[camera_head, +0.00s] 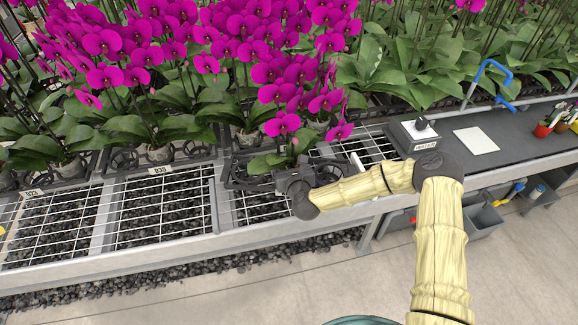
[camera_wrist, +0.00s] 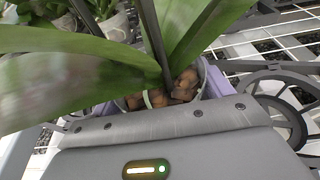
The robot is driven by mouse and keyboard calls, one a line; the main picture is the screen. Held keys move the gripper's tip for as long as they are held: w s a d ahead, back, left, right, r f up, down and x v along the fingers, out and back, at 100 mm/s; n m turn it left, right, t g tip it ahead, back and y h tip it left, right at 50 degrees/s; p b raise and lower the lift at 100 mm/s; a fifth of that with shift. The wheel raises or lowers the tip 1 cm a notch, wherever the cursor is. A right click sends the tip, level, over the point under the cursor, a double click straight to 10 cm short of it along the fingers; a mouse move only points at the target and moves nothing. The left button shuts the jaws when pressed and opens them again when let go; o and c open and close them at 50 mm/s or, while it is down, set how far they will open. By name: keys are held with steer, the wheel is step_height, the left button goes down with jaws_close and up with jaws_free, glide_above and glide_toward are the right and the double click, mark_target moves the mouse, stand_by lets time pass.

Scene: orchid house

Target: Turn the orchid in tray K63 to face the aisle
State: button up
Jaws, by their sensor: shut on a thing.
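A magenta-flowered orchid (camera_head: 283,124) with broad green leaves stands at the front of a black tray (camera_head: 238,184) on the mesh bench. No label reading K63 is legible on this tray; my arm covers part of its front. My gripper (camera_head: 291,171) reaches in from the aisle side, low at the plant's base. In the wrist view my gripper's purple-grey pads (camera_wrist: 103,109) are shut on the orchid's clear pot (camera_wrist: 202,84), one on each side. Brown bark chips (camera_wrist: 184,84) fill the pot, and a stem rises from it. Leaves hide part of the rim.
More magenta orchids (camera_head: 150,105) crowd the trays behind and to the left. Two trays there have labels, one (camera_head: 160,169) reading about D35. The front mesh (camera_head: 160,205) is bare.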

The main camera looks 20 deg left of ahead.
steer(key=o, duration=1.2)
steer(key=shift+d, duration=0.1)
steer(key=shift+c, duration=0.2)
steer(key=shift+f, duration=0.1)
steer(key=shift+s, duration=0.2)
steer(key=shift+p+v, duration=1)
steer(key=shift+v, duration=2.45)
steer(key=shift+d, duration=0.1)
steer(key=shift+s+d, duration=0.1)
steer(key=shift+s, duration=0.05)
